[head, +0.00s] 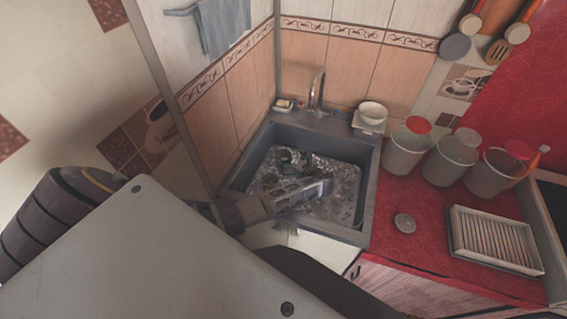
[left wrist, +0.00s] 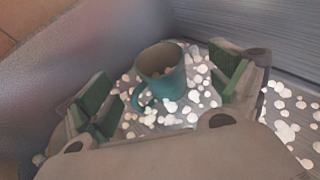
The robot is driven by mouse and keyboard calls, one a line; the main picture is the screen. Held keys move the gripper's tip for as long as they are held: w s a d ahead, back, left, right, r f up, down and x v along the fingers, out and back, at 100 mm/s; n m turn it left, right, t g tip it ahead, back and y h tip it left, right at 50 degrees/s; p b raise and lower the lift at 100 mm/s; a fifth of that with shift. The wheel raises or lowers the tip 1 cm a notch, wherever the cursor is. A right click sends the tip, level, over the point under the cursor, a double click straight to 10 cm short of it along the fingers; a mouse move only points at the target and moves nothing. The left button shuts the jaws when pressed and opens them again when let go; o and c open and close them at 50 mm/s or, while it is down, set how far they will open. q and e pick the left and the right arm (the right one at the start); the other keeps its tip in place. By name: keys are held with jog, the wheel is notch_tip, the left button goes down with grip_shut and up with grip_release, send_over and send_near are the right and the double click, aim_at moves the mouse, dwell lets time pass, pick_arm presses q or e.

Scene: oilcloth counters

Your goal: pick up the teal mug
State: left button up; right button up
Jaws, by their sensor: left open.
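The teal mug (left wrist: 170,88) shows in the left wrist view, standing slightly tilted among white foam-like blobs, its handle toward the lower left. In the head view I cannot make it out clearly; my gripper and dark shapes in the sink cover that area. My left gripper (head: 294,180) reaches down into the sink (head: 368,190). In the left wrist view its two green-padded fingers (left wrist: 163,92) are spread wide on either side of the mug, with gaps showing between pads and mug. My right gripper is not in view.
The sink walls are close around my left gripper, and a faucet (head: 316,90) rises behind. A soap dish (head: 284,105) and white bowl (head: 373,112) sit on the back rim. Several cups, a drain strainer (head: 405,223) and a ribbed rack (head: 494,240) occupy the red counter (head: 425,250).

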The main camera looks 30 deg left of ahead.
aim_at(280, 153)
pick_arm(q)
jog(key=shift+s+x, duration=0.1)
jog(key=shift+x, duration=0.6)
jog(key=shift+s+x, duration=0.15)
jog(key=shift+x, duration=1.8)
jog(key=shift+s, duration=0.1)
jog(key=c, duration=1.4)
